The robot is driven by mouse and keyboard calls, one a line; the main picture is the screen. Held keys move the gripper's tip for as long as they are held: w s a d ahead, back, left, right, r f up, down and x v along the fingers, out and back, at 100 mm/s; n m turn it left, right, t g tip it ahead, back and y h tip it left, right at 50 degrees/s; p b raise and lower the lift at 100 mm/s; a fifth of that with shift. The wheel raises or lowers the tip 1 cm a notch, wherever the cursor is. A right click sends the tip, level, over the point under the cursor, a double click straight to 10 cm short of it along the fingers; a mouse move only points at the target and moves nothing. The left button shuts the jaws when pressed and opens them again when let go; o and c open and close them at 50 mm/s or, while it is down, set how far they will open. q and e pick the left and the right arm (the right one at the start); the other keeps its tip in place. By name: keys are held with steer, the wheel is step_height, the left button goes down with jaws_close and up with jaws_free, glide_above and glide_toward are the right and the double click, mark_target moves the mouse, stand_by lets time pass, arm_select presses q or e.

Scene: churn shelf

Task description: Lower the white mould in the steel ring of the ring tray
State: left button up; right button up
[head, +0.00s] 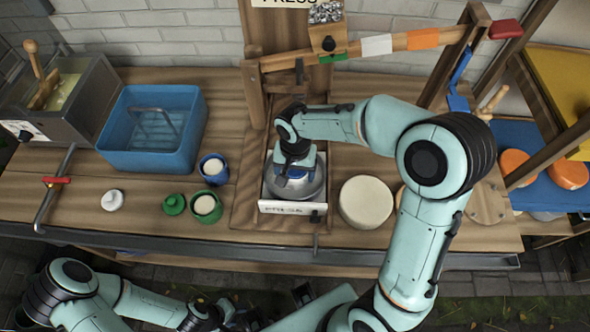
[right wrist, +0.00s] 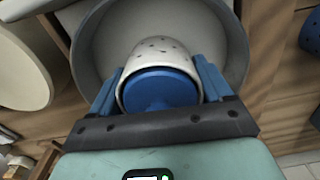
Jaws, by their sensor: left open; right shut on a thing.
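The white mould (right wrist: 165,48), dotted with small holes, has a blue disc (right wrist: 160,90) in its near end. My right gripper (head: 293,165) is shut on the mould, with blue fingers on both sides of it in the right wrist view (right wrist: 160,88). The steel ring (right wrist: 236,40) surrounds the mould's far part in that view; how deep the mould sits is unclear. In the head view the ring (head: 312,188) stands in the ring tray (head: 284,207), and my gripper mostly hides the mould. My left gripper (head: 210,314) is open, low at the bottom edge, away from the bench.
A blue tub (head: 135,165), a blue cup (head: 213,180), a green cup (head: 206,218) and a white lidded piece (head: 112,200) stand left of the tray. A pale round cheese (head: 366,202) sits close on its right. The wooden press post (head: 285,75) rises behind.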

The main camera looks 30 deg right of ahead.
steer(key=o, duration=1)
steer(key=shift+c, duration=0.2)
steer(key=shift+r, duration=0.1)
step_height(320, 180, up, 13)
steer(key=shift+f+p, duration=0.1)
steer(key=shift+p, duration=0.65)
steer(key=shift+r, duration=0.2)
arm_select(q)
steer(key=shift+w+r, duration=0.55)
steer(key=shift+r, duration=0.3)
